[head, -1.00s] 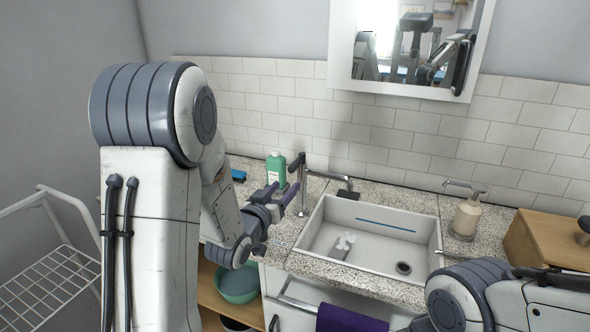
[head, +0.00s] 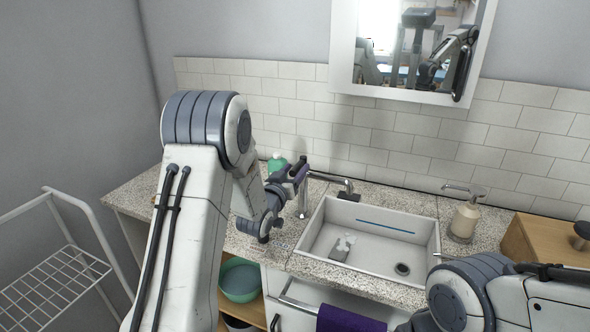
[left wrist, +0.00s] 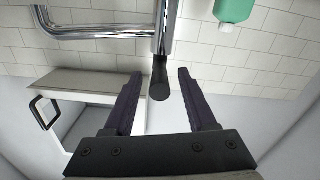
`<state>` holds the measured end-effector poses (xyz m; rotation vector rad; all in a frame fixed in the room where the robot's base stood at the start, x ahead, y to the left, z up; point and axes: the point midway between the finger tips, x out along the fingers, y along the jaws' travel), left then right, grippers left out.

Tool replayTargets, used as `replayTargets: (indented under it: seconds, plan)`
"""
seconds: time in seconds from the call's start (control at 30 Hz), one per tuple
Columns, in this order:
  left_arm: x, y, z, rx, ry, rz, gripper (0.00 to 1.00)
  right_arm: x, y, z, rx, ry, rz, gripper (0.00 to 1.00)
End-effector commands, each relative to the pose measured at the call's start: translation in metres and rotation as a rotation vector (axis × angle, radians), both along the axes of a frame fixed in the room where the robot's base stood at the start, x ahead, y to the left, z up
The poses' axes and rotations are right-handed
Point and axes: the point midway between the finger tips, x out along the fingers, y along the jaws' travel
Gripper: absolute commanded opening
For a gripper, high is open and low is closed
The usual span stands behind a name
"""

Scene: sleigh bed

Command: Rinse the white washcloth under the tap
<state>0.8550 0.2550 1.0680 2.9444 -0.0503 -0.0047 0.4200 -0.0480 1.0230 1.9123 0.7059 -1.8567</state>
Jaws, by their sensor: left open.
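A small white-and-grey crumpled thing (head: 343,246), which looks like the washcloth, lies on the floor of the white sink (head: 377,265), left of the drain. The chrome tap (head: 303,203) stands at the sink's back left corner, its spout (head: 328,177) reaching right over the basin. My left gripper (head: 300,172) is open at the top of the tap. In the left wrist view the dark end of the tap's lever (left wrist: 160,84) shows between its two fingers, with gaps on both sides. My right gripper is out of view; only that arm shows at lower right.
A green bottle (head: 277,162) stands behind my left gripper, partly hidden. A soap dispenser (head: 466,217) and a wooden box (head: 540,245) stand right of the sink. A purple towel (head: 345,320) hangs in front. A white wire rack (head: 60,280) stands at left.

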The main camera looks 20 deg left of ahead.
Motion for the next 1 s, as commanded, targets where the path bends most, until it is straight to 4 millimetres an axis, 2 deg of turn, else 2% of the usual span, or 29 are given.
replayTargets:
  seconds: [0.17,0.3,0.33,1.0]
  plan:
    - [-0.0001,-0.0001,-0.0003,0.0,0.0,0.0,0.57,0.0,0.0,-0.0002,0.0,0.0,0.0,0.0]
    - [-0.0003,0.0001,-0.0002,0.0,0.0,0.0,0.03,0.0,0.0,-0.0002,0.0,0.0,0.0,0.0]
    - [-0.0003,0.0001,-0.0002,0.0,0.0,0.0,0.0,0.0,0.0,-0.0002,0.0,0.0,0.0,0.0]
    - [-0.0006,0.0004,-0.0001,0.0,0.0,0.0,0.0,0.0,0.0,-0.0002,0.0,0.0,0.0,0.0]
